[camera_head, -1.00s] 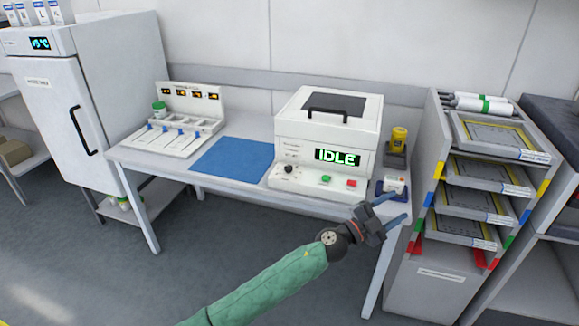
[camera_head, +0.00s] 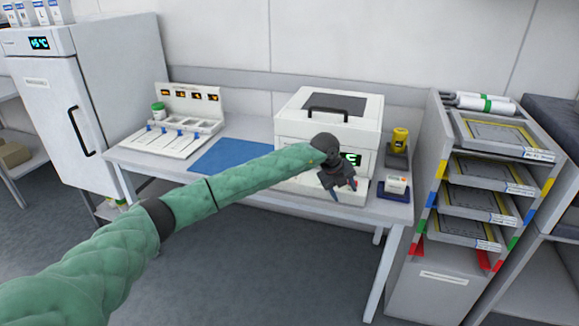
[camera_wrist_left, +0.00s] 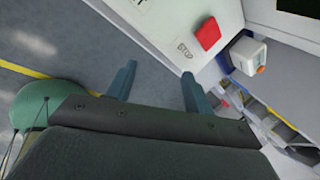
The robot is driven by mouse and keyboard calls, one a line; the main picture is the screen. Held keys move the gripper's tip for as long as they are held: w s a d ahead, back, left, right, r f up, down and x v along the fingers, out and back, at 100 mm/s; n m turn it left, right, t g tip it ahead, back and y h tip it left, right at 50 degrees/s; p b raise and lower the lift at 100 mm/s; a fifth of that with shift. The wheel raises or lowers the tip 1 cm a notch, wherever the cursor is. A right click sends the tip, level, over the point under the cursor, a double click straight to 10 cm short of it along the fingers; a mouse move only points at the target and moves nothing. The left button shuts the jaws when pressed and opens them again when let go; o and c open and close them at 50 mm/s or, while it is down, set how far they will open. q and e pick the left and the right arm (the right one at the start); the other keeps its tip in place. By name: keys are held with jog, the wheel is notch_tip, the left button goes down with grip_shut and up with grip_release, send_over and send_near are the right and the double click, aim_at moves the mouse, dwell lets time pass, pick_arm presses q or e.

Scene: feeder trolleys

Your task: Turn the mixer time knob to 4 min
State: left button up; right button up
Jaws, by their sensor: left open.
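The mixer (camera_head: 295,130) is a white box with a dark lid window and black handle, standing on the white table. Its green display (camera_head: 352,159) is mostly covered by my left gripper; only the right end shows. The time knob is hidden behind my left arm in the head view and I cannot see it in the left wrist view. My left gripper (camera_head: 344,190) is open and empty, in front of the mixer's lower front panel, fingers pointing down. In the left wrist view, the red button (camera_wrist_left: 208,33) on the panel is ahead of the open fingers (camera_wrist_left: 157,75).
A small white device (camera_head: 397,184) on a blue base and a yellow container (camera_head: 400,138) stand right of the mixer. A blue mat (camera_head: 220,156) and a dispenser rack (camera_head: 175,135) are to its left. A shelf trolley (camera_head: 445,245) stands at the right.

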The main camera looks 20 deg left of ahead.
pick_arm(q)
jog(key=w+a+r+y, duration=0.1)
jog(key=a, duration=0.1)
jog(key=w+a+r+n+y, duration=0.1)
jog(key=a, duration=0.2)
jog(key=w+a+r+y, duration=0.1)
jog(key=a, duration=0.2)
jog(key=shift+w+a, duration=0.15)
jog(key=shift+w, duration=0.2)
jog(key=w+a+r+n+y, duration=0.3)
jog(key=a+r+y, duration=0.15)
jog(key=a, duration=0.55)
jog(key=shift+a+p+x, duration=0.15)
jog(key=shift+p+x, duration=0.1)
jog(key=shift+x, duration=1.5)
jog(key=shift+a+p+x, duration=0.1)
jog(key=shift+p+x, duration=0.1)
jog(key=shift+x, duration=1.5)
pick_arm(e)
jog(key=shift+s+d+r, duration=0.25)
jog(key=shift+d+r, duration=0.35)
jog(key=shift+r, duration=0.25)
pick_arm(q)
jog(key=shift+w+r, duration=0.1)
